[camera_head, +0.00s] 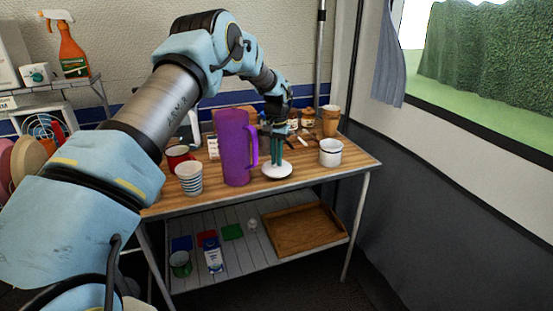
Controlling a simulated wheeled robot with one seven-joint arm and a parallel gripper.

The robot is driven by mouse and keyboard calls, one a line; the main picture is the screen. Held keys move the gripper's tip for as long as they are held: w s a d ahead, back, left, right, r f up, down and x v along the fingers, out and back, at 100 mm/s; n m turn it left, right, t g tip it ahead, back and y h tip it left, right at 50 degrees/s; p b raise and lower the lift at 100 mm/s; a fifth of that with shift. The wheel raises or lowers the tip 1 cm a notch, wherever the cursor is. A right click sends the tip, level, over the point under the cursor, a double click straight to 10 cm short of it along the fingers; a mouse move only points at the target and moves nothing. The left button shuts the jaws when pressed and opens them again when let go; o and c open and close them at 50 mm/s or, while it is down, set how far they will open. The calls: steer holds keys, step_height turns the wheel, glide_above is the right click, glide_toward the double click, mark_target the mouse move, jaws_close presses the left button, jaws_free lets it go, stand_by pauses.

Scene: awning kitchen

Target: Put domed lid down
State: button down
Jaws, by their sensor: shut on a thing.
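The domed lid (277,172) is a small white round piece, low over or on the wooden tabletop, between the purple pitcher and the white mug. My gripper (277,160) points down onto its top, with the teal fingers shut on it at the middle. I cannot tell whether the lid's rim touches the table. The fingers hide the middle of its top.
A tall purple pitcher (233,148) stands close left of my gripper. A white mug (330,152) stands to the right. A striped cup (189,178) and red mug (177,156) are at left. Brown stacked cups (330,120) and jars stand behind. The table's front strip is clear.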

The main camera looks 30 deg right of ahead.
steer(key=shift+f, duration=0.5)
steer(key=shift+f, duration=0.15)
steer(key=c, duration=0.9)
jaws_free()
steer(key=shift+c, duration=0.2)
step_height(320, 180, up, 12)
steer(key=b, duration=0.3)
steer(key=shift+r, duration=0.2)
steer(key=shift+s, duration=0.15)
